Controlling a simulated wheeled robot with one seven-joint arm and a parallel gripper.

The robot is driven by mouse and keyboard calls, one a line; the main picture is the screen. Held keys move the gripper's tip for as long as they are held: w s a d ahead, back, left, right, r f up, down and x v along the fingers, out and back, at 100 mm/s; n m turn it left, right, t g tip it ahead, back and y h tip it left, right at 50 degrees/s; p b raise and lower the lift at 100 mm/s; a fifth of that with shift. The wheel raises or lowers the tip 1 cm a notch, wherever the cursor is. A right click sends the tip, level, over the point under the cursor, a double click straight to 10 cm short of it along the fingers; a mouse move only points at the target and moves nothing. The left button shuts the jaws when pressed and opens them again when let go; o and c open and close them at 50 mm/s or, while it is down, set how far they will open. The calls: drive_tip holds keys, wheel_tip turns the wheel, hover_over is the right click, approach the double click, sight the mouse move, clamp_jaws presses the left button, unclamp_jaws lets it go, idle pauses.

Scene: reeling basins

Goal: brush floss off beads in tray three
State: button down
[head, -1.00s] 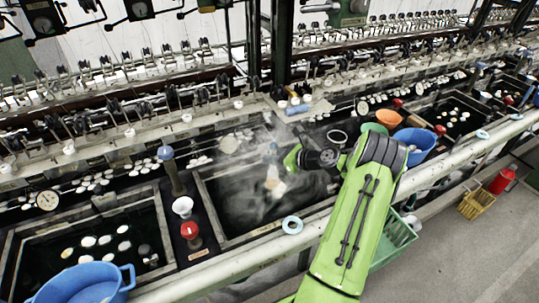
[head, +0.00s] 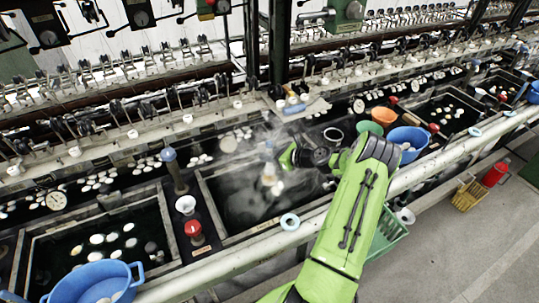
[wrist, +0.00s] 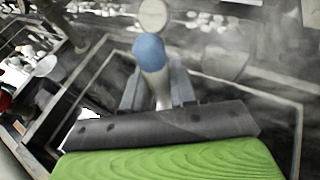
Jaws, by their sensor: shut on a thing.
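My gripper (head: 272,160) is shut on a pale, bottle-shaped brush (head: 269,174) with a blue round end. In the wrist view the brush's cream handle (wrist: 155,82) stands between my two grey fingers (wrist: 154,92), its blue ball end towards the camera. In the head view the brush is upright over the steaming middle basin (head: 208,198). A small pale piece (head: 278,188) shows beside its lower end; I cannot tell if it is a bead. Steam blurs the water, and I cannot tell if the brush touches it. No numbers mark the trays, and no floss is clear.
A left basin (head: 28,262) holds several white beads (head: 97,239), with a blue tub (head: 75,278) in front. Red-topped (head: 193,228) and blue-topped (head: 170,158) posts stand between the basins. Right of my gripper are green (head: 370,129), orange (head: 383,115) and blue (head: 408,138) bowls. A pipe rail runs along the front.

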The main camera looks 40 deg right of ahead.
drive_tip(key=shift+w+a+r, duration=0.1)
drive_tip(key=shift+w+a, duration=0.2)
drive_tip(key=shift+a, duration=0.05)
drive_tip(key=shift+r+p, duration=0.3)
drive_tip(key=shift+p, duration=0.2)
wheel_tip(320, 180, up, 10)
drive_tip(key=s+p, duration=0.1)
drive_tip(key=p, duration=0.8)
drive_tip(key=shift+a+r, duration=0.15)
drive_tip(key=shift+a, duration=0.05)
